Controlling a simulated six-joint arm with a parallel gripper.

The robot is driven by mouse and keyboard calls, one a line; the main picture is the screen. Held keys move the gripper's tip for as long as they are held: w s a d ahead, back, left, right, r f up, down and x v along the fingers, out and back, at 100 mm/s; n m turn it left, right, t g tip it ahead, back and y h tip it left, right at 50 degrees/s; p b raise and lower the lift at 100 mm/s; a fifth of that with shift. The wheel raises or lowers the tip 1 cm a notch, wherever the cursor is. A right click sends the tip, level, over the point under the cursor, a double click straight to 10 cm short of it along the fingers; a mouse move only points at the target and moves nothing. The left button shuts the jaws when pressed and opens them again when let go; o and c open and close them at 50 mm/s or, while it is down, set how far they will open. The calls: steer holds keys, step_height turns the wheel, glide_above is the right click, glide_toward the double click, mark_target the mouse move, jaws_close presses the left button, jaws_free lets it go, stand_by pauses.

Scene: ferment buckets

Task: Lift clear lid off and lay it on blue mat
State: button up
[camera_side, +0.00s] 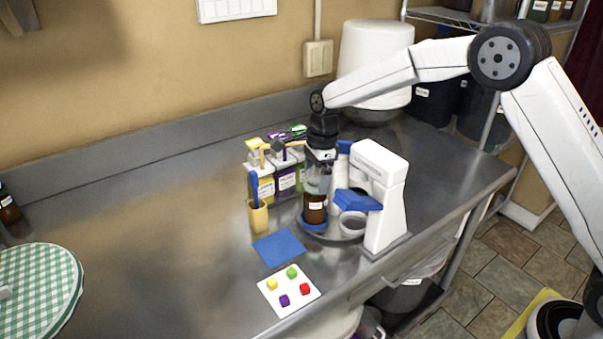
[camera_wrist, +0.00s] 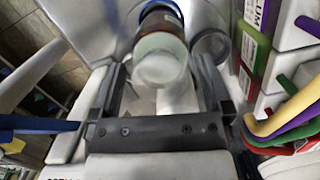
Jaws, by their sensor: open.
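A brown jar (camera_side: 314,212) with a white label stands upright on a blue round base beside the white machine. A pale, clear lid (camera_wrist: 160,62) shows at the jar's top in the wrist view, and the jar's brown wall (camera_wrist: 160,20) shows beyond it. My gripper (camera_side: 319,172) points down right over the jar in the side view. In the wrist view my gripper (camera_wrist: 160,72) is open, with one finger on each side of the lid; whether they touch it I cannot tell. The blue mat (camera_side: 279,248) lies bare on the counter, to the left and in front of the jar.
A white machine (camera_side: 384,190) stands close right of the jar. Several labelled containers (camera_side: 286,178) with coloured handles stand close behind left. A yellow cup (camera_side: 258,216) stands behind the mat. A white board (camera_side: 289,291) with coloured cubes lies in front of it. The counter's left middle is clear.

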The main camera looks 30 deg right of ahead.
mark_target(316, 173)
steer(key=c, duration=1.3)
steer(key=shift+r, duration=0.15)
steer(key=shift+r, duration=4.9)
